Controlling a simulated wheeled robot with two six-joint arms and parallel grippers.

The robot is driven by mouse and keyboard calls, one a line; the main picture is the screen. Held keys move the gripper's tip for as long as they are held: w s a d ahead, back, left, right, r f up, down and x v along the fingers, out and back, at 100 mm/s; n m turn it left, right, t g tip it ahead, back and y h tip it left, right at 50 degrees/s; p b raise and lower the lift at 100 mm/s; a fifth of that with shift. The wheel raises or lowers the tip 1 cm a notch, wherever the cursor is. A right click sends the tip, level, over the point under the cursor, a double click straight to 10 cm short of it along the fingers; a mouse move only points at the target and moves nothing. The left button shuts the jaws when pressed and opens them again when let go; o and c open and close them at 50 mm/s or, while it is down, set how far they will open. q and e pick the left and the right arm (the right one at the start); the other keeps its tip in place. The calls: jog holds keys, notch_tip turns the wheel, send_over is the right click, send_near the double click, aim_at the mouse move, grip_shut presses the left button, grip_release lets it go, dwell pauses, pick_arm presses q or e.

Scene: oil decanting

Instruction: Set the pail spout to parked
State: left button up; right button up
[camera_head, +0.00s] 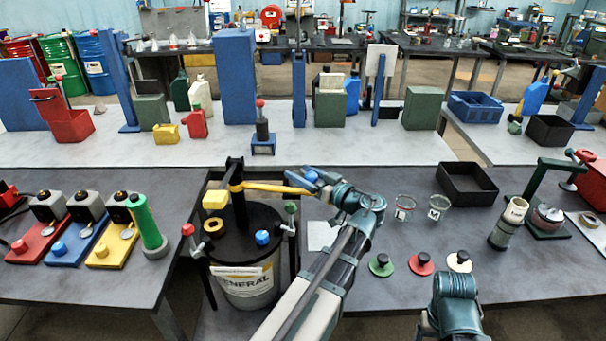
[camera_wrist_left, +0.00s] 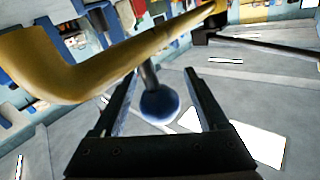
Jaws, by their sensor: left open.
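The pail (camera_head: 245,285) stands in front of the gap between the tables, with a black lid and a black post. A yellow spout (camera_head: 275,188) reaches right from the post, a yellow block (camera_head: 215,199) sits on the left. The spout also crosses the left wrist view (camera_wrist_left: 130,55). A blue ball knob (camera_wrist_left: 158,106) on a short stem stands by the spout, between the fingers of my left gripper (camera_wrist_left: 160,78). In the head view, my left gripper (camera_head: 318,182) is at the spout's right end, open, with gaps beside the ball.
A black tray (camera_head: 467,183), glass beakers (camera_head: 405,207) and coloured discs (camera_head: 420,263) lie on the right table. Coloured dispensers (camera_head: 85,240) stand on the left table.

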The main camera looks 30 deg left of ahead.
pick_arm(q)
grip_shut()
dwell(1.3)
